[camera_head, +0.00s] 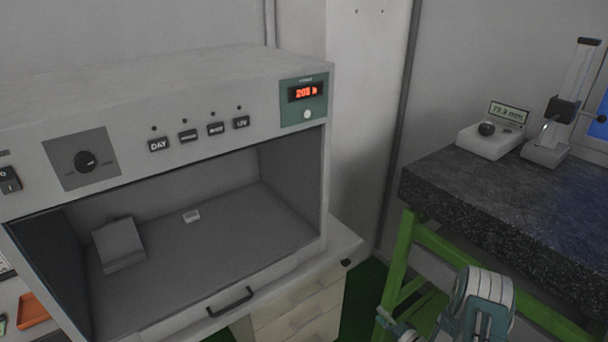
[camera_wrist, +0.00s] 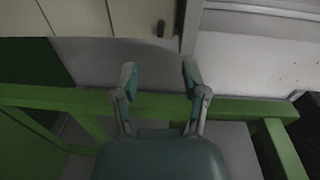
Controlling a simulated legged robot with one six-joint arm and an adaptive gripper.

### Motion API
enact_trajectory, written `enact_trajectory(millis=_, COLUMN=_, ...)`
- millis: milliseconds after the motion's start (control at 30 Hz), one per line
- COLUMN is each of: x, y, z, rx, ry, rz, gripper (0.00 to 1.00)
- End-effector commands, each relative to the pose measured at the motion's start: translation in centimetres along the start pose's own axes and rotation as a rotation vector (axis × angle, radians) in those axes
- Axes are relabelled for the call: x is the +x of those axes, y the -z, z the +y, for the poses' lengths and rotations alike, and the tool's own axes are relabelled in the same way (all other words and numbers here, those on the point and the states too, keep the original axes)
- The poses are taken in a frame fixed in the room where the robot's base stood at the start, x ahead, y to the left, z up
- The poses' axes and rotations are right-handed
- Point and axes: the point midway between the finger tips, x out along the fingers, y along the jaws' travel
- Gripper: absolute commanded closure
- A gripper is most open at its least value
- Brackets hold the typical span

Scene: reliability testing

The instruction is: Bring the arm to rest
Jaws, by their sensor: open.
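My gripper (camera_wrist: 159,72) is in the wrist view, with its two grey and teal fingers apart and nothing between them. Beyond the fingers are a green frame bar and pale surfaces. In the head view, part of my arm (camera_head: 482,305) shows at the bottom right, in front of the table with the green frame. The arm is cut off by the lower picture edge, so its full pose is hidden.
A grey light cabinet (camera_head: 190,72) with an open front fills the left. A dark granite table (camera_head: 490,190) on a green frame (camera_head: 400,262) stands at the right, bearing a display device (camera_head: 492,138) and a measuring stand (camera_head: 545,150). A drawer unit (camera_head: 300,312) stands between them.

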Motion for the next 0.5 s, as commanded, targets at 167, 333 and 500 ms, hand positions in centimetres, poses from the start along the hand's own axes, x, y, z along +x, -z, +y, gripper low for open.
enact_trajectory(millis=167, x=1.1, y=1.5, z=-1.9, rx=-0.087, ry=-0.053, rz=0.018, gripper=0.43)
enact_trajectory(millis=333, x=2.1, y=3.1, z=-4.3, rx=-0.193, ry=-0.124, rz=0.044, gripper=0.43)
enact_trajectory(millis=500, x=3.3, y=5.4, z=-8.5, rx=-0.349, ry=-0.234, rz=0.084, gripper=0.43)
